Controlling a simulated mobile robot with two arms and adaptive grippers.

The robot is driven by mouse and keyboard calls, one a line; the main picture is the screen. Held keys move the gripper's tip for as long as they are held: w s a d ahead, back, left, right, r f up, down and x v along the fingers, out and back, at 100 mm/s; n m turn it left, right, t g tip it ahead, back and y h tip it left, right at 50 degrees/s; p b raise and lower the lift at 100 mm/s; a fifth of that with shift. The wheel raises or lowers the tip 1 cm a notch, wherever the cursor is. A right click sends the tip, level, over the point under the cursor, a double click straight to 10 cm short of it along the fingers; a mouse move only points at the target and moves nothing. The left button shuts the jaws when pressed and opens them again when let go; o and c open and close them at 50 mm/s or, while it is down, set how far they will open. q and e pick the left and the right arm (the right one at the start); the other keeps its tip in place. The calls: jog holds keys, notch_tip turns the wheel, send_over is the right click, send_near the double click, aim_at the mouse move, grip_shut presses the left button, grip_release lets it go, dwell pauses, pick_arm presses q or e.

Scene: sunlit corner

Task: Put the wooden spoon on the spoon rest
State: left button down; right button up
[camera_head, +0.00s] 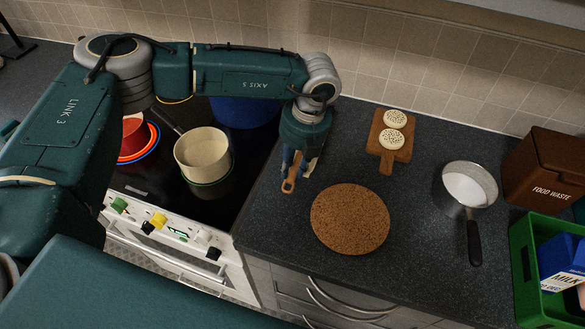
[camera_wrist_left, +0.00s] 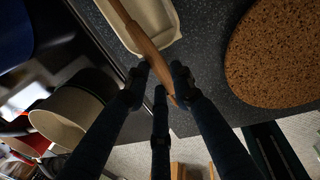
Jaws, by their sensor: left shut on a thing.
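My left gripper (camera_head: 296,160) points down over the counter, just right of the stove. Its fingers are shut on the wooden spoon (camera_head: 289,184), whose brown end sticks out below them in the head view. In the left wrist view the spoon (camera_wrist_left: 143,40) runs between the fingertips (camera_wrist_left: 158,84) and passes across the cream spoon rest (camera_wrist_left: 160,22). Only a pale sliver of the rest (camera_head: 311,166) shows beside the gripper in the head view. I cannot tell whether the spoon touches the rest. My right gripper is not in view.
A round cork mat (camera_head: 350,218) lies just in front and right. A board with crackers (camera_head: 387,160), a saucepan (camera_head: 468,188) and a brown food waste bin (camera_head: 543,172) stand farther right. A cream pot (camera_head: 202,155) stands on the stove to the left.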

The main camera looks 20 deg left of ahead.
pick_arm(q)
jog(key=shift+f, duration=1.45)
jog(key=c, duration=1.5)
grip_release()
